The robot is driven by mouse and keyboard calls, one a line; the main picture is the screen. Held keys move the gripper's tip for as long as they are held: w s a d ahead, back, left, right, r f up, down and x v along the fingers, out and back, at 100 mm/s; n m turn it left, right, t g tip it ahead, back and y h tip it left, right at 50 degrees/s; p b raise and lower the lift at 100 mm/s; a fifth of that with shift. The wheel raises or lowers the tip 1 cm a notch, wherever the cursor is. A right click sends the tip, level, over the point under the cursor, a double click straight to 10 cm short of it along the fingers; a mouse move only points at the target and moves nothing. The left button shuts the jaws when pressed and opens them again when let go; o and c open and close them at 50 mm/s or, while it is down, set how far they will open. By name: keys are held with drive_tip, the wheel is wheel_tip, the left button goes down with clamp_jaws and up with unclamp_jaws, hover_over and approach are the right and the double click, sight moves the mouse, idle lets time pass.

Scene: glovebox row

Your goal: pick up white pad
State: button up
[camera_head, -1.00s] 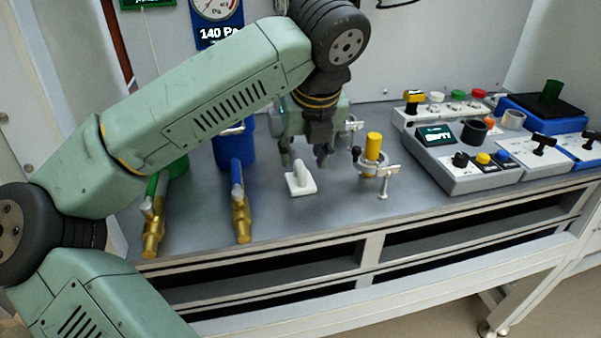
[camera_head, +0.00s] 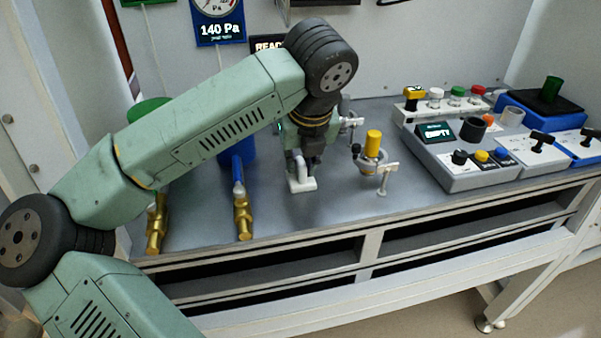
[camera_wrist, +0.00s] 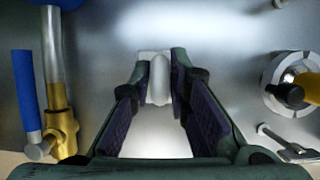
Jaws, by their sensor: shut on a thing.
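The white pad (camera_head: 302,187) is a small white block with an upright rounded handle. It is on the grey bench top, or very close to it; I cannot tell which. My gripper (camera_head: 306,163) points down over it and is shut on its handle. In the wrist view, the handle of the white pad (camera_wrist: 159,73) shows between the two dark fingertips of my gripper (camera_wrist: 162,80). The gripper partly hides the pad in the head view.
A yellow-topped fixture (camera_head: 373,147) with a small white clamp stands just right of the pad. Brass valves (camera_head: 243,217) with a blue handle stand to the left. Control boxes (camera_head: 470,160) fill the right side. The bench is clear in front of the pad.

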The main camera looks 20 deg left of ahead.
sight(298, 158)
clamp_jaws()
drive_tip(key=shift+r, duration=0.45)
drive_tip(key=b+v, duration=0.2)
drive_tip(key=shift+s+a+r, duration=0.1)
drive_tip(key=shift+s+r, duration=0.05)
drive_tip(key=shift+r, duration=0.1)
drive_tip(key=s+d+r+b, duration=0.1)
drive_tip(key=s+d+b, duration=0.1)
drive_tip(key=s, duration=0.5)
drive_tip(key=s+d+b, duration=0.1)
drive_tip(key=s+d, duration=0.1)
drive_tip(key=s, duration=0.5)
drive_tip(key=shift+s+d+r+b, duration=0.2)
drive_tip(key=shift+r+b, duration=0.15)
drive_tip(key=shift+o, duration=0.8)
unclamp_jaws()
clamp_jaws()
